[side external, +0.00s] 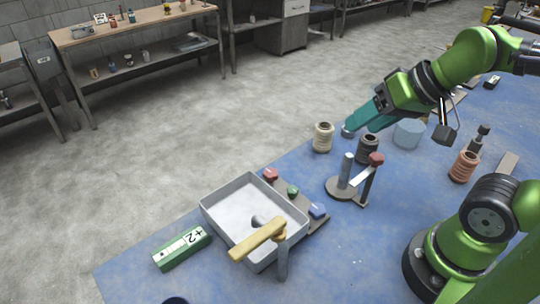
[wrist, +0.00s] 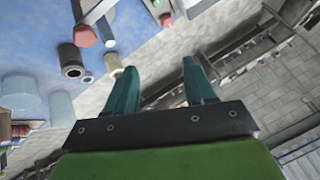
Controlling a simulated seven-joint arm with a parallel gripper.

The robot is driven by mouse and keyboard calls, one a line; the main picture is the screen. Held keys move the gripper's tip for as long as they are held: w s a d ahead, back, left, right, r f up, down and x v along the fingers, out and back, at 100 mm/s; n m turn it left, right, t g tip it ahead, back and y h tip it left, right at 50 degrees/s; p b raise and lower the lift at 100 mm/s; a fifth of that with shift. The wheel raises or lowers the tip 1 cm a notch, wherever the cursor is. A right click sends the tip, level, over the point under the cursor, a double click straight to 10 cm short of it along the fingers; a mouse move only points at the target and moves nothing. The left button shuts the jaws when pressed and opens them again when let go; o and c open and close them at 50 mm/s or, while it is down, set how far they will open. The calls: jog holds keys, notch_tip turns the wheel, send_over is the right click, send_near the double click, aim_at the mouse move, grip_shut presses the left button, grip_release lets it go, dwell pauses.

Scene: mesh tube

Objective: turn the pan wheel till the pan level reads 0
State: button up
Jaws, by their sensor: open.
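A green box (side external: 181,248) with a white face reading "+2" lies on the blue table left of a grey square pan (side external: 209,217). Beside the pan is a grey strip with a red knob (side external: 270,174), a green knob (side external: 292,190) and a blue knob (side external: 318,210). I cannot tell which part is the pan wheel. A yellow bar (side external: 257,241) on a grey post crosses the pan's near edge. My gripper (side external: 351,127) is raised over the far table edge, away from the pan. In the wrist view its teal fingers (wrist: 160,68) are apart, with nothing between them.
A stand with grey posts and a red-topped part (side external: 375,159) is between my gripper and the pan. A cream spool (side external: 323,137), black spool (side external: 367,148), translucent blue cylinder (side external: 408,133) and red-brown spool (side external: 463,166) stand nearby. The table's front middle is clear.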

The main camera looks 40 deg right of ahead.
dwell(0.5)
jog(key=shift+o, duration=1)
jog(key=m+g+h, duration=0.2)
jog(key=m+g, duration=0.5)
jog(key=m, duration=0.4)
send_over(270, 173)
notch_tip(270, 173, down, 4)
jog(key=f, duration=0.1)
notch_tip(270, 173, down, 16)
jog(key=shift+r, duration=0.1)
